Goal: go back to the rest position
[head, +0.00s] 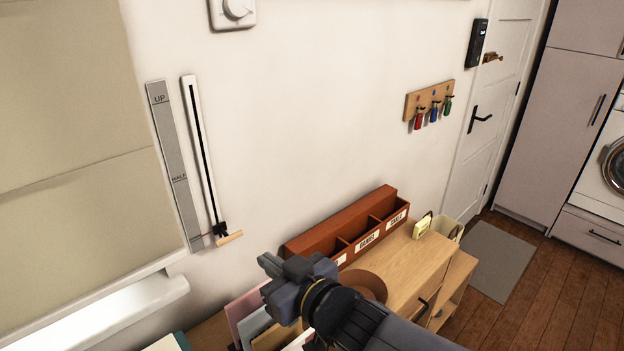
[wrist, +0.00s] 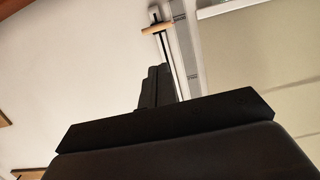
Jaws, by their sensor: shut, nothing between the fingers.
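My gripper (head: 272,264) is in the lower middle of the head view, in front of the wall and above the front left end of the wooden cabinet. Its fingers are shut with nothing between them. In the wrist view my gripper (wrist: 157,88) shows as dark fingers pointing at the wall. The blind's slider handle (head: 229,238), a small wooden bar at the bottom of a white track (head: 199,140), is just up and left of my gripper in the head view. The handle also shows in the wrist view (wrist: 157,29), apart from the fingers.
A red-brown sorter (head: 340,232) with labelled compartments stands on the wooden cabinet (head: 405,262), close to my gripper. Folders (head: 250,305) stand below my gripper. A key rack (head: 430,100) hangs on the wall. Open floor (head: 520,300) and a grey mat (head: 495,262) lie at the right.

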